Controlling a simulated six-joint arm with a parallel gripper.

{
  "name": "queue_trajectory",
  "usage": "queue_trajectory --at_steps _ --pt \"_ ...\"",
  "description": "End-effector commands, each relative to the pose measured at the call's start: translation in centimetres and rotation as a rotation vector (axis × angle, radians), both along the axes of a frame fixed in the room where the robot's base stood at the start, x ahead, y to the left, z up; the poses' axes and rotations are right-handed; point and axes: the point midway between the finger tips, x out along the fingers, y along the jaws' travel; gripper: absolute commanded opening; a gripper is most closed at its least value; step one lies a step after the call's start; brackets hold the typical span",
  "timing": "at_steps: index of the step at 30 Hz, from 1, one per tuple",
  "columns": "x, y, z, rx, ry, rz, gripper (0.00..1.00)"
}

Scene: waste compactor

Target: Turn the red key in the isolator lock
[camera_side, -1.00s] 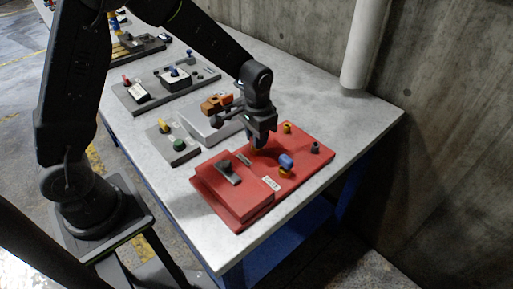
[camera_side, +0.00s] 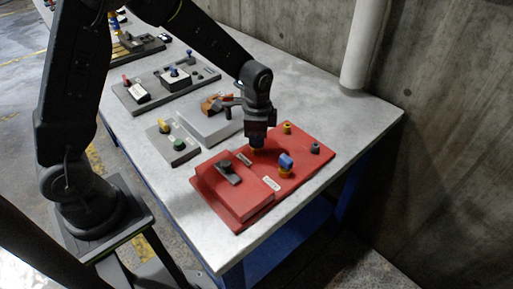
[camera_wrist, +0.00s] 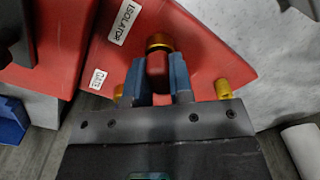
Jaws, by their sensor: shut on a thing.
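The red key (camera_wrist: 157,66) stands in the brass isolator lock (camera_wrist: 159,42) in the wrist view, next to the white ISOLATOR label (camera_wrist: 123,22). My gripper (camera_wrist: 158,86) has one blue-grey finger on each side of the key, and is shut on it. The key is hidden there by the fingers.
A blue key (camera_side: 286,160) in a brass lock, another brass lock (camera_side: 287,128) and a grey knob (camera_side: 315,147) stand on the panel. A raised red box (camera_side: 245,193) carries a grey handle (camera_side: 228,170). A grey box with an orange part (camera_side: 214,103) is close behind my gripper.

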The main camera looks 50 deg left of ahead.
Motion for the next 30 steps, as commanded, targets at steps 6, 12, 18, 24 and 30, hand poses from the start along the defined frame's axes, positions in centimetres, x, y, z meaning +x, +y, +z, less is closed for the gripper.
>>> queue_trajectory --at_steps 6,12,18,24,30 --pt "-0.06 0.01 -0.19 0.001 0.002 -0.019 0.02" --pt "-0.08 0.01 -0.20 0.001 0.004 -0.076 0.02" --pt "-0.08 0.01 -0.21 0.001 0.003 -0.320 0.02" --pt "-0.10 0.01 -0.22 0.000 0.004 -0.420 0.02" --pt "-0.11 0.02 -0.23 0.000 0.004 -0.418 0.02"
